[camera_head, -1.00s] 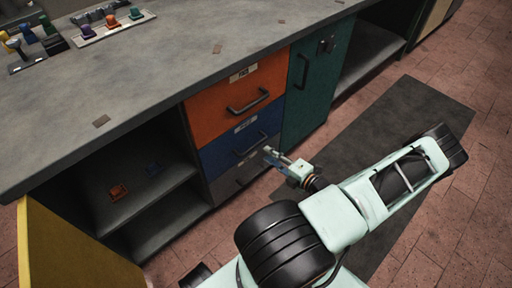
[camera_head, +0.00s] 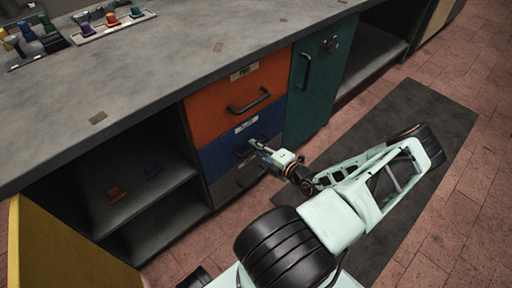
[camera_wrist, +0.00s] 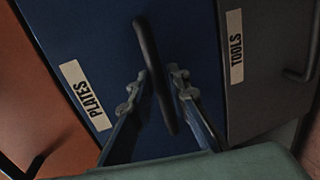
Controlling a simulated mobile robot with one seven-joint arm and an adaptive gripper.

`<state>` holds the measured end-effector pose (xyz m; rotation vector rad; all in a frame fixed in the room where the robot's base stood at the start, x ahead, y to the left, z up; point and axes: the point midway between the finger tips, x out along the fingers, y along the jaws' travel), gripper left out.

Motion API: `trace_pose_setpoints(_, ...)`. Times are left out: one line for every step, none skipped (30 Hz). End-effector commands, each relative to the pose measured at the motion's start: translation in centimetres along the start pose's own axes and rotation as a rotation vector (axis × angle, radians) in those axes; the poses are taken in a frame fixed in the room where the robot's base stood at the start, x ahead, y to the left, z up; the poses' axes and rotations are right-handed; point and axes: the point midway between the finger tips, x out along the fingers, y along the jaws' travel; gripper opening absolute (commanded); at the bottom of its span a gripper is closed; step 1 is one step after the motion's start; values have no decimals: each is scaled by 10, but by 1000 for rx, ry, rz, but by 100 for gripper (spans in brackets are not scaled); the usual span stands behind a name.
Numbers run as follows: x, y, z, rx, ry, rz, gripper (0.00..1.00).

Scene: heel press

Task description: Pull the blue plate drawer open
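The blue drawer (camera_head: 222,152), labelled PLATES, sits under the orange drawer and appears flush with the cabinet front. It fills the middle of the wrist view (camera_wrist: 90,35). Its dark bar handle (camera_wrist: 147,45) runs between the two fingers of my gripper (camera_wrist: 158,82). The fingers are apart, one on each side of the handle; a small gap shows on each side, and contact is not clear. In the head view my gripper (camera_head: 253,147) is at the blue drawer's front and partly hides the handle.
The orange drawer (camera_head: 215,105) is above and a grey drawer labelled TOOLS (camera_wrist: 262,90) is below. A green door (camera_head: 312,90) stands to the right, open shelves (camera_head: 150,205) to the left. A yellow panel (camera_head: 60,250) is at lower left. The worktop (camera_head: 150,75) overhangs above.

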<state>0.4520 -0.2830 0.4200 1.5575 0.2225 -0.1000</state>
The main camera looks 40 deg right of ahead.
Motion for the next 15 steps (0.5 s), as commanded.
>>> trace_pose_setpoints(0, 0, 0, 0, 0, 0, 8)
trace_pose_setpoints(0, 0, 0, 0, 0, 0, 5)
trace_pose_setpoints(0, 0, 0, 0, 0, 0, 0)
trace_pose_setpoints(0, 0, 0, 0, 0, 0, 0)
trace_pose_setpoints(0, 0, 0, 0, 0, 0, 0)
trace_pose_setpoints(0, 0, 0, 0, 0, 0, 0)
trace_pose_setpoints(0, 0, 0, 0, 0, 0, 0)
trace_pose_setpoints(0, 0, 0, 0, 0, 0, 0)
trace_pose_setpoints(0, 0, 0, 0, 0, 0, 0)
trace_pose_setpoints(0, 0, 0, 0, 0, 0, 0)
trace_pose_setpoints(0, 0, 0, 0, 0, 0, 0)
trace_pose_setpoints(0, 0, 0, 0, 0, 0, 0)
trace_pose_setpoints(0, 0, 0, 0, 0, 0, 0)
trace_pose_setpoints(0, 0, 0, 0, 0, 0, 0)
trace_pose_setpoints(-1, 0, 0, 0, 0, 0, 0)
